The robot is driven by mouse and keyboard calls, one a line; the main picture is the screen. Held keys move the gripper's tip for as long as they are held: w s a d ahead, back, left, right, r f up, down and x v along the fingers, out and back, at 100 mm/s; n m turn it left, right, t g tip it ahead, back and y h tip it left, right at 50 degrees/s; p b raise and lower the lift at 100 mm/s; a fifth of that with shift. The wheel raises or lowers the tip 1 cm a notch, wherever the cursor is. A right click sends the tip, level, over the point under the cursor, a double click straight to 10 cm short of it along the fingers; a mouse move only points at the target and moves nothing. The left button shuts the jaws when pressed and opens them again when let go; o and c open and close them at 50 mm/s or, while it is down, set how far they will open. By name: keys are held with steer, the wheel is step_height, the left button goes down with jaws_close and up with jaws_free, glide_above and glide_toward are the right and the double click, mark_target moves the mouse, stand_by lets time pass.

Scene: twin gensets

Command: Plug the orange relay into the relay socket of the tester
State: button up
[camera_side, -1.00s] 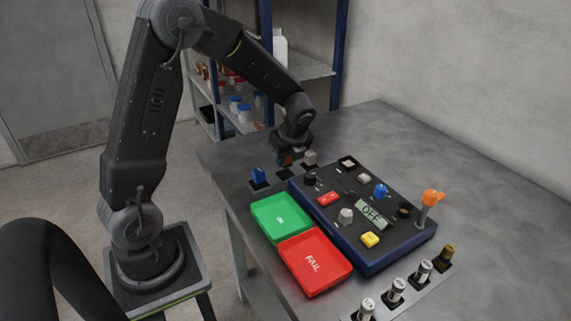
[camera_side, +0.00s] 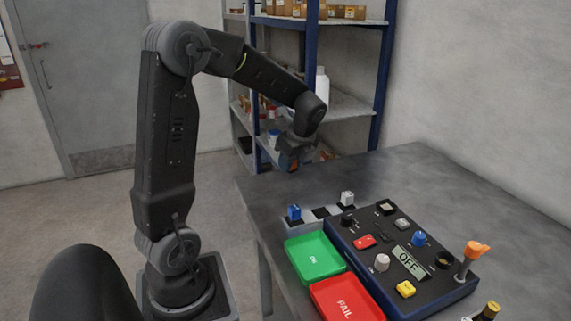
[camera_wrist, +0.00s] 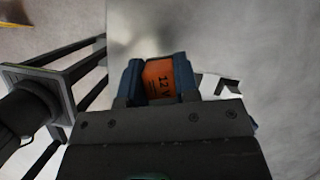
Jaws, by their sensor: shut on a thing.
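My gripper (camera_side: 291,160) is shut on the orange relay (camera_wrist: 160,80) and holds it in the air above the back left of the table. The relay sits between the two blue fingers in the wrist view, with its "12 V" label showing. In the side view only a little of the relay (camera_side: 294,166) shows under the gripper. The dark tester with a blue rim (camera_side: 440,302) lies on the table to the right of and below the gripper. A square, pale-framed socket (camera_side: 386,207) is at its back corner; I cannot tell surely whether it is the relay socket.
A blue relay (camera_side: 294,213) and a pale relay (camera_side: 347,198) stand in a rack with a dark empty slot between them. Green (camera_side: 314,256) and red (camera_side: 346,300) trays lie left of the tester. An orange-topped post (camera_side: 474,252) stands at its right.

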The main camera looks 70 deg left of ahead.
steer(key=w+d+n+g+h, duration=0.25)
steer(key=w+n, duration=0.35)
steer(key=n, duration=0.3)
steer(key=n+t+h, duration=0.4)
steer(key=n+h, duration=0.3)
steer(key=n, duration=1.5)
glide_toward(389, 210)
steer(key=shift+w+d+f+g+y, duration=0.1)
steer(key=shift+d+f+g+y, duration=0.05)
steer(key=shift+d, duration=0.25)
steer(key=shift+w+d+f+g+y, duration=0.1)
steer(key=shift+w+d+f, duration=0.05)
steer(key=shift+d, duration=0.25)
steer(key=shift+w+d+n, duration=0.3)
steer(key=shift+d+n, duration=0.05)
steer(key=shift+n, duration=0.25)
steer(key=shift+f, duration=2)
steer(key=shift+f, duration=1.1)
